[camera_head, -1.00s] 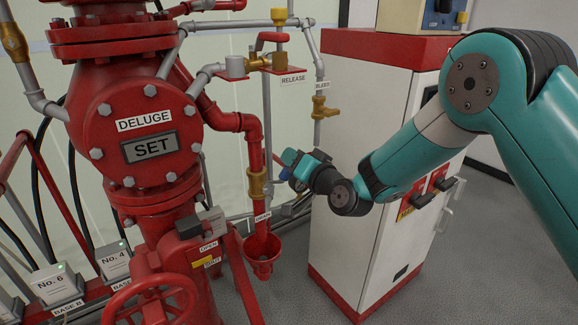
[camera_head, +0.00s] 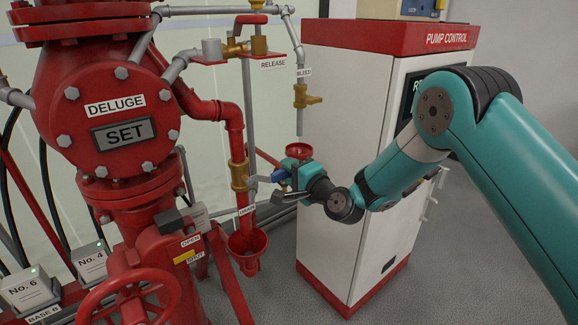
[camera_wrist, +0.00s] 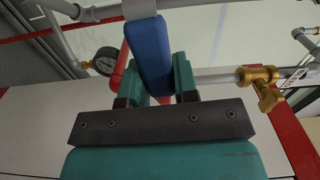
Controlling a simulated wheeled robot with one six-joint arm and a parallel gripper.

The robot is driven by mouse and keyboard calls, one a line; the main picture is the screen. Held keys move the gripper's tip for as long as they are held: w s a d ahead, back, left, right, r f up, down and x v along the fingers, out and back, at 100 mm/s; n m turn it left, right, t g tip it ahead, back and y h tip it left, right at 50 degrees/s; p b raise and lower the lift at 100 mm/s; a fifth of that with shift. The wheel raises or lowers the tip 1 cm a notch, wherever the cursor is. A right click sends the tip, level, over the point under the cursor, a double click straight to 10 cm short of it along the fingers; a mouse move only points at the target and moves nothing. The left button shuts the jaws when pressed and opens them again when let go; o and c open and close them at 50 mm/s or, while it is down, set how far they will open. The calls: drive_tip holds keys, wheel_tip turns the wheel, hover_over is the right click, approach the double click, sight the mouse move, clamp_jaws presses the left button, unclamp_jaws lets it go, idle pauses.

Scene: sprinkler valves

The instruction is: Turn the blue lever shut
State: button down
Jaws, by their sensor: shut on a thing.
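The blue lever (camera_head: 281,174) sits beside the brass valve (camera_head: 240,175) on the red drain pipe, to the right of the deluge valve. In the wrist view the blue lever (camera_wrist: 150,50) rises between the two teal fingers, which press on its sides. My gripper (camera_head: 290,177) is shut on the lever and reaches in from the right. The gripper also shows in the wrist view (camera_wrist: 155,82). The lever's far end is partly hidden by the fingers in the head view.
A red funnel cup (camera_head: 299,150) is just behind my gripper, under the brass bleed valve (camera_head: 308,101). Another red funnel (camera_head: 247,250) is below. The white pump control cabinet (camera_head: 345,120) stands close behind my arm. A pressure gauge (camera_wrist: 105,61) shows in the wrist view.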

drive_tip(key=shift+d+f+m, duration=0.1)
drive_tip(key=shift+f+m, duration=0.2)
drive_tip(key=shift+m, duration=0.1)
drive_tip(key=c, duration=0.9)
unclamp_jaws()
drive_tip(key=shift+w+f, duration=0.1)
drive_tip(key=b+v, duration=1.2)
drive_tip(key=v, duration=0.5)
drive_tip(key=shift+s, duration=0.25)
